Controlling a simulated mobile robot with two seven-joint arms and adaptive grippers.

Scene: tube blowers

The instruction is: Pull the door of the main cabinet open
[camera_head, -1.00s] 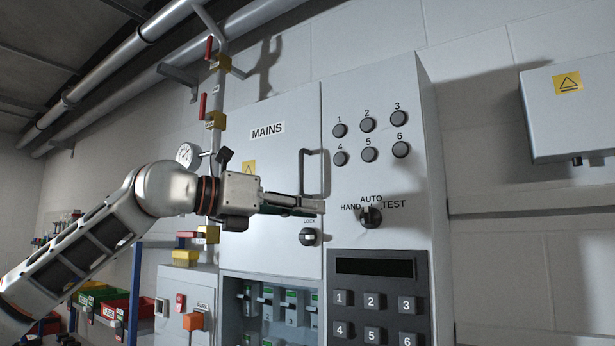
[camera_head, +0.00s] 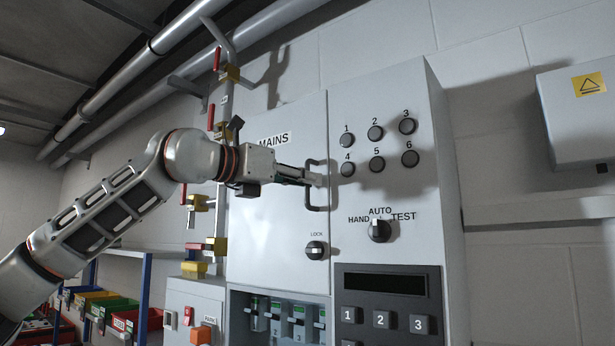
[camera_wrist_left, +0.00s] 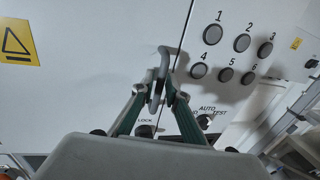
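The main cabinet door (camera_head: 270,225) is a pale panel marked MAINS and lies flush with the cabinet front. Its grey bracket-shaped handle (camera_head: 312,204) is on the door's right edge, and the handle (camera_wrist_left: 162,62) also shows in the left wrist view. My left gripper (camera_head: 318,179) is at the handle's middle, coming from the left. In the left wrist view the fingertips (camera_wrist_left: 156,92) stand close together on either side of the handle bar. I cannot tell whether they touch it. A LOCK knob (camera_head: 316,250) sits below the handle. My right gripper is not in view.
Right of the door is a fixed panel with numbered buttons (camera_head: 376,133), a HAND/AUTO/TEST knob (camera_head: 380,230) and a keypad (camera_head: 392,310). Pipes with red-handled valves (camera_head: 217,58) run left of the door. A wall box (camera_head: 582,120) hangs at the right.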

